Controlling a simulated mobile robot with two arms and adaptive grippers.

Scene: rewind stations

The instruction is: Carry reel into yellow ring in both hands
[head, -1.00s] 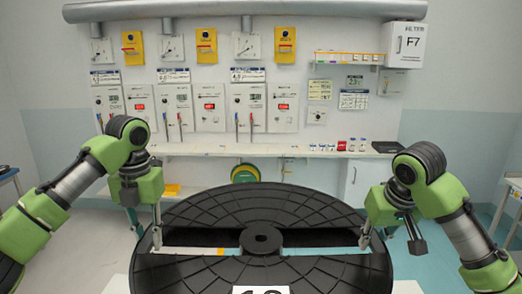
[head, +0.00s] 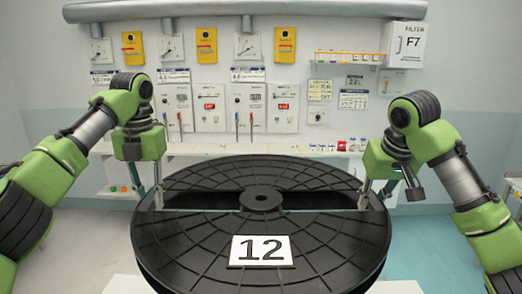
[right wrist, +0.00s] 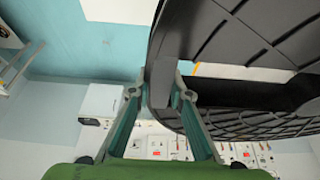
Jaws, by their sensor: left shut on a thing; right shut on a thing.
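The large black reel (head: 320,225) fills the lower middle of the head view, with a white "12" label (head: 261,251) on its face. My left gripper (head: 158,197) is shut on the reel's left side, and my right gripper (head: 364,196) is shut on its right side. The right wrist view shows a black bar of the reel (right wrist: 161,82) between the two fingers of my right gripper (right wrist: 163,95).
A white shelf (head: 220,149) runs along the back wall behind the reel, below gauges and panels. Small items (head: 340,145) stand on its right part. A white surface (head: 124,285) shows low, beneath the reel. Open floor (head: 430,255) shows at the right.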

